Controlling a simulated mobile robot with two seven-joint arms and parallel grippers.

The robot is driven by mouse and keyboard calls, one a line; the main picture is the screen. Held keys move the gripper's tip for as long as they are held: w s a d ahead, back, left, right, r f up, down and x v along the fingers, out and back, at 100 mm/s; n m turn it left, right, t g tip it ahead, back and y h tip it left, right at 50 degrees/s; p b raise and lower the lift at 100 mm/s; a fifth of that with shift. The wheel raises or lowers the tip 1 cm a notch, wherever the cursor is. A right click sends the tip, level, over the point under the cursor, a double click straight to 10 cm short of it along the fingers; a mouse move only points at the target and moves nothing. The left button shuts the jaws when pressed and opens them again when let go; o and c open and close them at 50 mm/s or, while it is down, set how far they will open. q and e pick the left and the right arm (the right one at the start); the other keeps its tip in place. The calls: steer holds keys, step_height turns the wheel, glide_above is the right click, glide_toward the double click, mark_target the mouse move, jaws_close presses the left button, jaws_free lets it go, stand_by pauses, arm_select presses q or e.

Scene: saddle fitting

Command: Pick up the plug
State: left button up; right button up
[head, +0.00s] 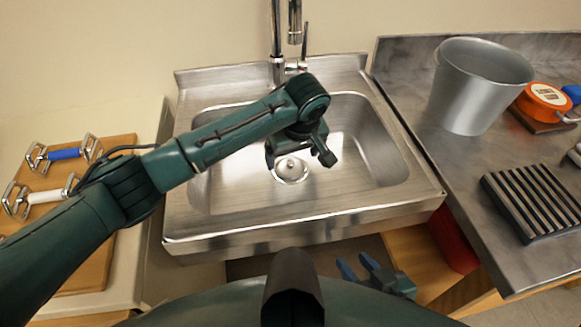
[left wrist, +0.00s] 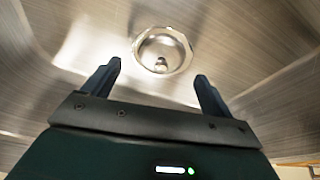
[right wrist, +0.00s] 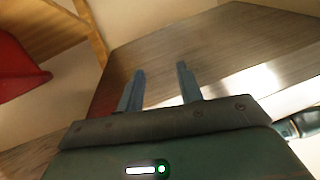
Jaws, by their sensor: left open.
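The round metal drain (head: 290,170) is in the floor of the steel sink (head: 225,185). A small knob-like piece sits in its middle, seen in the left wrist view as the likely plug (left wrist: 161,64). I cannot tell its exact shape or how it is seated. My left gripper (head: 300,158) is open and empty above the sink floor, pointing down. In the left wrist view its fingertips (left wrist: 158,70) stand on either side of the drain's near edge, apart from it. My right gripper (head: 357,264) is open and empty, low in front of the sink; its fingers also show in the right wrist view (right wrist: 160,68).
A faucet (head: 277,40) rises behind the sink. On the right counter stand a grey bucket (head: 470,90), an orange round item (head: 546,97) and a ribbed rack (head: 533,200). A wooden board (head: 75,235) with metal-framed tools lies left. A red object (right wrist: 20,70) is below the sink.

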mark_target(290, 162)
arm_select(q)
steer(key=shift+x, duration=1.55)
steer(key=shift+a, duration=0.15)
steer(key=shift+c, duration=0.3)
steer(key=c, duration=1)
steer(key=shift+r, duration=0.15)
steer(key=shift+r, duration=0.5)
steer(key=d, duration=0.3)
steer(key=w+d+b, duration=0.1)
steer(key=d, duration=0.3)
steer(key=shift+w+d+b, duration=0.25)
steer(key=shift+d+b, duration=0.05)
step_height(290, 162, up, 14)
steer(key=p, duration=0.1)
steer(key=shift+d, duration=0.15)
